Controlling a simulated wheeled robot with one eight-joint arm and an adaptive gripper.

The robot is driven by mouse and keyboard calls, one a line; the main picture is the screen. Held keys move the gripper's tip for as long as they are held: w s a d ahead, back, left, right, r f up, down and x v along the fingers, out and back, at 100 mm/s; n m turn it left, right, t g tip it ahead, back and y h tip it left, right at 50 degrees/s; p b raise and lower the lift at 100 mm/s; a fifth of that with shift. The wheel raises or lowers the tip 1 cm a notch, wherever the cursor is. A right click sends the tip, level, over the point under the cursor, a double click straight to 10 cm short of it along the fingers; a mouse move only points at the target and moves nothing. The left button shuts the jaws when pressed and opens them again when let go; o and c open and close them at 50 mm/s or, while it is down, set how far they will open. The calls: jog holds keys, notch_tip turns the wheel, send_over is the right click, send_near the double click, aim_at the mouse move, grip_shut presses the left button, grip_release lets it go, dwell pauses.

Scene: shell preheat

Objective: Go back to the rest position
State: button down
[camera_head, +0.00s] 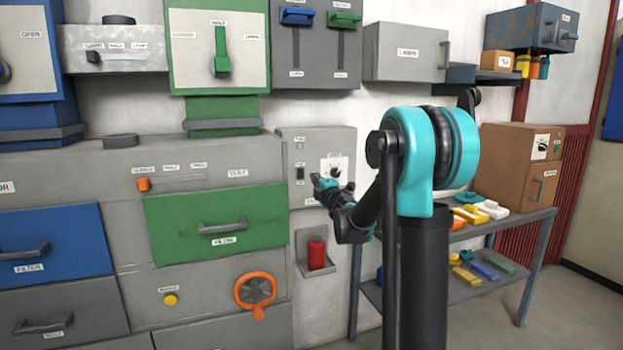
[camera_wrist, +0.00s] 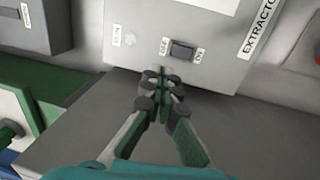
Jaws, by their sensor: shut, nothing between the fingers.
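My gripper (camera_wrist: 162,78) is shut and empty, its two fingertips together. In the wrist view it is just below a black rocker switch (camera_wrist: 181,51) on a grey panel labelled EXTRACTOR (camera_wrist: 215,30). I cannot tell whether the fingertips touch the panel. In the head view my gripper (camera_head: 322,182) is in front of the same grey panel (camera_head: 303,144), close to its black switch (camera_head: 300,173) and its white dial plate (camera_head: 335,170). My arm is bent and reaches left from its column.
Below the panel hangs a red cylinder (camera_head: 317,253) in a grey holder. A green drawer (camera_head: 165,225) and an orange handwheel (camera_head: 255,291) are to the left. A metal shelf table (camera_head: 540,215) with a brown box (camera_head: 505,160) and several coloured pieces stands right. Floor is clear at the lower right.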

jog(key=shift+s+d, duration=0.1)
jog(key=shift+s, duration=0.15)
jog(key=s+d+f+m+g+h, duration=0.35)
jog(key=s+d+f+m, duration=0.35)
jog(key=s, duration=0.3)
jog(key=s+d+f+m+g+h, duration=0.3)
jog(key=s+d+f+m+h, duration=0.25)
jog(key=s+f+m, duration=0.35)
jog(key=s+a+f+m+g+y, duration=0.1)
jog(key=s+f+g, duration=0.1)
jog(key=s+f, duration=0.3)
jog(key=s+a+f+m+g+y, duration=0.1)
jog(key=s+f, duration=0.4)
jog(key=s, duration=0.8)
jog(key=s+a+f+m+g+y, duration=0.2)
jog(key=s+f+g, duration=0.3)
jog(key=s, duration=0.4)
jog(key=shift+a+f+m, duration=0.4)
jog(key=shift+a+m, duration=0.05)
jog(key=shift+m, duration=0.05)
jog(key=shift+s+a, duration=0.1)
jog(key=shift+a, duration=0.05)
